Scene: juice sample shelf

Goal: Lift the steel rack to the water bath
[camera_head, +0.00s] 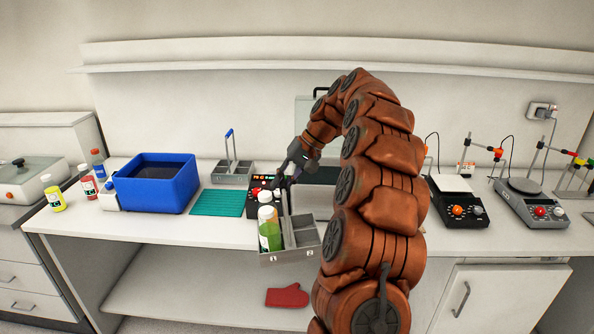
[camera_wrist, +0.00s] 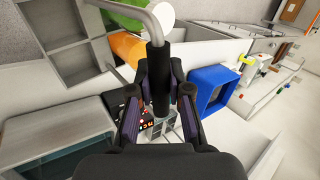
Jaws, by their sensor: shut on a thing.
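The steel rack (camera_head: 289,257) is a grey divided carrier in front of the bench's front edge.
A second grey rack with a blue handle (camera_head: 231,146) stands behind the teal mat (camera_head: 217,204). Bottles (camera_head: 87,184) stand left of the bath. A device with a red display (camera_head: 258,183) is near my gripper. Stirrers (camera_head: 458,208) stand at right. The mat's top is clear.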

